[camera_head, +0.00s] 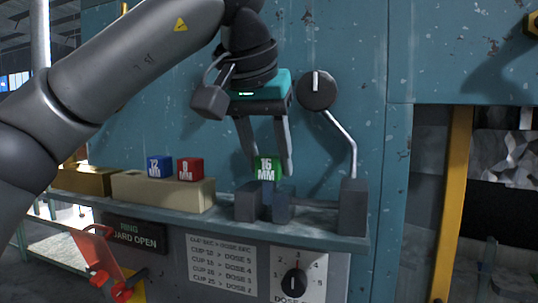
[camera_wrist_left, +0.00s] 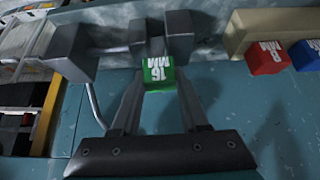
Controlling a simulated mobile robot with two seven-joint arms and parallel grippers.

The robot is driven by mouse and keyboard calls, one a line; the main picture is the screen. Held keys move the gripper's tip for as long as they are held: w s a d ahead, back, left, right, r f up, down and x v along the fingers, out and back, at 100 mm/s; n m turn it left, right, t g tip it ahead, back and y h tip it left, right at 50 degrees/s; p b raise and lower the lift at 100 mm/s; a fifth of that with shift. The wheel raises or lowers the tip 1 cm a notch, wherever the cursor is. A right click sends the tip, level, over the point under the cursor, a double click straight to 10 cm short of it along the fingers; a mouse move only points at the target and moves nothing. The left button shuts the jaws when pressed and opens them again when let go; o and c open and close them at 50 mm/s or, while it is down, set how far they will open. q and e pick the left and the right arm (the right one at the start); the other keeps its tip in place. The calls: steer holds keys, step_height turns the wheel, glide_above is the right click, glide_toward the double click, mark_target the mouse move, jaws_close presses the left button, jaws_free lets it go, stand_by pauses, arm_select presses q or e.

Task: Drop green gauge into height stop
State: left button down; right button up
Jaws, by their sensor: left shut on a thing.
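The green gauge (camera_head: 267,167) is a small block marked 16 MM. My left gripper (camera_head: 266,165) is shut on it, with a finger on either side. The gauge is upright, right above the gap of the grey height stop (camera_head: 249,203); I cannot tell whether it touches the stop. In the left wrist view the green gauge (camera_wrist_left: 158,72) shows between the fingertips of my left gripper (camera_wrist_left: 157,82), beside the grey blocks of the height stop (camera_wrist_left: 179,34). My right gripper is in neither view.
A blue block (camera_head: 159,166) marked 12 MM and a red block (camera_head: 190,169) marked 8 MM sit in a tan holder (camera_head: 140,188) to the left on the shelf (camera_head: 330,236). A bent metal lever (camera_head: 342,130) rises to the right of the stop. A teal panel (camera_head: 150,95) stands behind.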

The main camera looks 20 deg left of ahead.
arm_select(q)
steer(key=shift+f+b, duration=0.3)
steer(key=shift+f, duration=0.25)
steer(key=shift+c, duration=1.7)
jaws_free()
steer(key=p+v, duration=0.2)
steer(key=v, duration=1.3)
steer(key=shift+r, duration=0.15)
